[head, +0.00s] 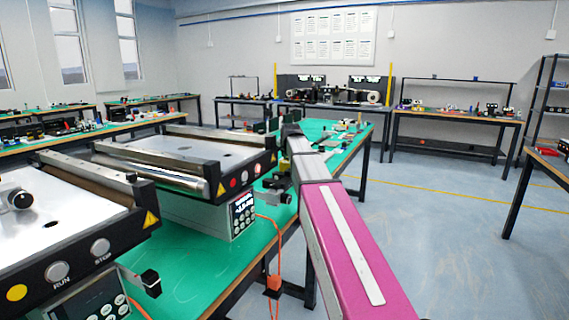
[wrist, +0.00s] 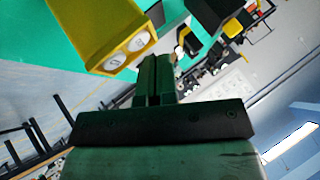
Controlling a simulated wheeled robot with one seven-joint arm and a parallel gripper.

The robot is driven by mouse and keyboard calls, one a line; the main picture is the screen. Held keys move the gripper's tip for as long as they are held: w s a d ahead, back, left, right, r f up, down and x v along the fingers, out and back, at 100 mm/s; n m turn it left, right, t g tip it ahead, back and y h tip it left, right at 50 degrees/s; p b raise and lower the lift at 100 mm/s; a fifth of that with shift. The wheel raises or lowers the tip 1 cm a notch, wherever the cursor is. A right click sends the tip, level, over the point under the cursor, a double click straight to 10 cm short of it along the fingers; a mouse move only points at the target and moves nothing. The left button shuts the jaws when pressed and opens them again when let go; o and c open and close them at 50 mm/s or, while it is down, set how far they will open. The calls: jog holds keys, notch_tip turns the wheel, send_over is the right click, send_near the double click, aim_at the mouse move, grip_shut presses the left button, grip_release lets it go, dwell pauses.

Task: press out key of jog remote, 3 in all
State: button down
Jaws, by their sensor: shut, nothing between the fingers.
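A yellow box with two round white keys, which looks like the jog remote (wrist: 88,25), is in the upper left of the wrist view. One key (wrist: 115,62) is nearer the left and the other key (wrist: 138,42) is to its upper right; their marks are too small to read surely. My gripper (wrist: 157,62) is shut and empty, its dark green fingers just below and right of the keys in the picture. I cannot tell whether it touches a key.
The green table (head: 190,265) carries two mini conveyors, one near (head: 60,210) and one farther (head: 175,155), with control boxes in front. An orange cable with a connector (head: 272,285) hangs at the table's edge. Open floor (head: 450,220) lies to the right.

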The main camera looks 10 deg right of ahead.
aim_at(286, 162)
jog(key=shift+r, duration=0.2)
jog(key=shift+r, duration=2.5)
